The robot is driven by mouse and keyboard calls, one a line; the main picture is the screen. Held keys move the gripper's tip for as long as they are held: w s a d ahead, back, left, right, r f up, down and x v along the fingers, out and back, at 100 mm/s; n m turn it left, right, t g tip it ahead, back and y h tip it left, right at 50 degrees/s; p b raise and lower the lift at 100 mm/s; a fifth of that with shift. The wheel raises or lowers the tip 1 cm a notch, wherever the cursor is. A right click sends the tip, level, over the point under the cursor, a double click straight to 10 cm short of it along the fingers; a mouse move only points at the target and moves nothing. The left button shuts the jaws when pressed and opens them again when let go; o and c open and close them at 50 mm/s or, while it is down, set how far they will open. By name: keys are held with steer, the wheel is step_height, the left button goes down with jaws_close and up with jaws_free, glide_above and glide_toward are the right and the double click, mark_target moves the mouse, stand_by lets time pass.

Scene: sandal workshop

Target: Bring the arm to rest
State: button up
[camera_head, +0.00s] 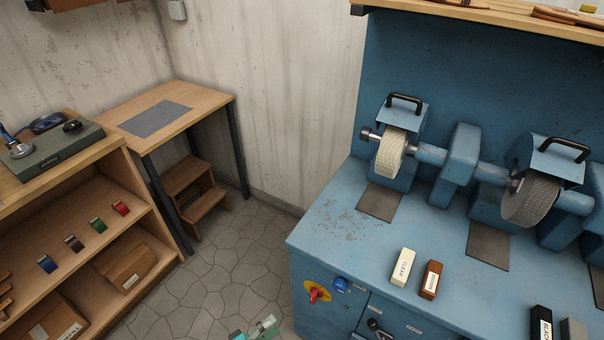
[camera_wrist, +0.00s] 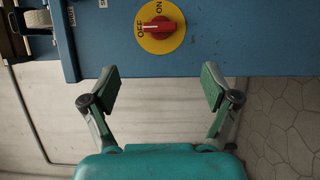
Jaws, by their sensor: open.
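My gripper (camera_wrist: 158,90) is open and empty in the wrist view, its two green-padded fingers spread wide. It faces the blue front of the machine cabinet, below a red rotary switch on a yellow disc (camera_wrist: 179,28), marked OFF and ON. In the head view only a small tip of my gripper (camera_head: 264,328) shows at the bottom edge, in front of the cabinet's left corner. The same red switch (camera_head: 316,293) shows there to its upper right. Most of my arm is out of view.
The blue machine (camera_head: 330,222) carries two wheels, a white CLEAR bar (camera_head: 404,266), a brown bar (camera_head: 431,280) and a black bar (camera_head: 541,325). A wooden shelf (camera_head: 84,225) stands left, with a small table (camera_head: 210,100) and step stool (camera_head: 190,187) behind. Stone floor (camera_head: 240,250) lies free between.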

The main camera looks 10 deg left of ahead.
steer(key=shift+d, duration=0.1)
steer(key=s+d+f+g+y, duration=0.3)
steer(key=d+f+g, duration=0.2)
steer(key=d+f, duration=1.3)
steer(key=s+d+f+m+g+y, duration=0.25)
steer(key=s+d+y, duration=0.35)
steer(key=s+d, duration=0.75)
steer(key=s+r+m+t+y, duration=0.35)
steer(key=s+r, duration=0.65)
steer(key=r, duration=0.5)
steer(key=s+d+r+m+t, duration=0.1)
steer(key=s+r+t, duration=0.1)
steer(key=r, duration=1.3)
steer(key=s+d+r+m+t, duration=0.1)
steer(key=r+m+t, duration=0.1)
steer(key=r, duration=1.4)
steer(key=shift+s+r+m+t, duration=0.2)
steer(key=shift+s+m+t, duration=0.15)
steer(key=shift+t, duration=0.45)
